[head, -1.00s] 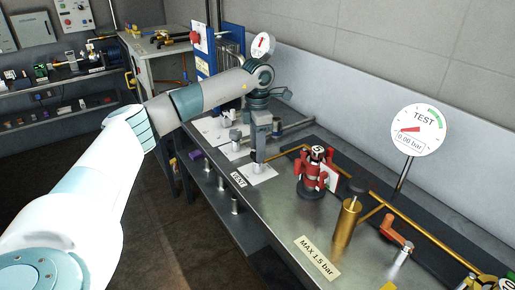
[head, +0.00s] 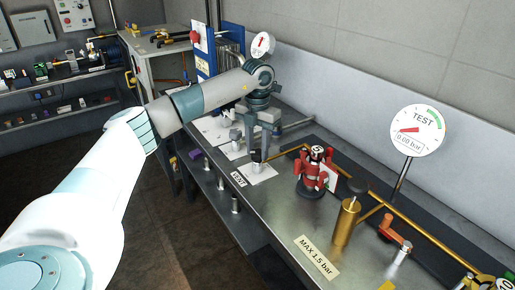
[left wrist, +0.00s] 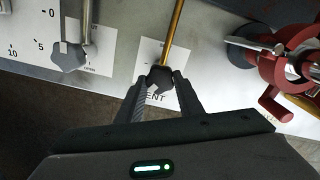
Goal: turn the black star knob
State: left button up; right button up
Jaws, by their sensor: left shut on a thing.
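The black star knob (left wrist: 160,76) sits on a white plate on the metal bench, by the VENT label. In the head view the knob (head: 257,161) is just under my left gripper (head: 264,148), which points down at it. In the left wrist view the two fingers of my left gripper (left wrist: 160,88) lie on either side of the knob, shut on it, and cover part of its sides and the label. A brass pipe runs from the knob. My right gripper is not in view.
A red valve (head: 315,172) stands close right of the knob. A brass cylinder (head: 346,222), an orange-handled valve (head: 396,237) and a TEST gauge (head: 417,130) reading 0.00 bar are further right. A grey knob (left wrist: 68,57) with a scale is left of my gripper.

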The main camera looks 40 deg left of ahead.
pick_arm(q)
jog(key=shift+w+r, duration=0.1)
jog(key=o, duration=1.1)
jog(key=shift+c, duration=0.2)
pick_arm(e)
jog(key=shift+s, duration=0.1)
pick_arm(q)
jog(key=shift+r, duration=0.4)
notch_tip(320, 180, up, 10)
jog(key=b, duration=0.2)
notch_tip(320, 180, up, 5)
send_over(258, 152)
jog(key=shift+a+r+p, duration=0.1)
jog(key=shift+r+p, duration=0.3)
jog(key=shift+r, duration=0.35)
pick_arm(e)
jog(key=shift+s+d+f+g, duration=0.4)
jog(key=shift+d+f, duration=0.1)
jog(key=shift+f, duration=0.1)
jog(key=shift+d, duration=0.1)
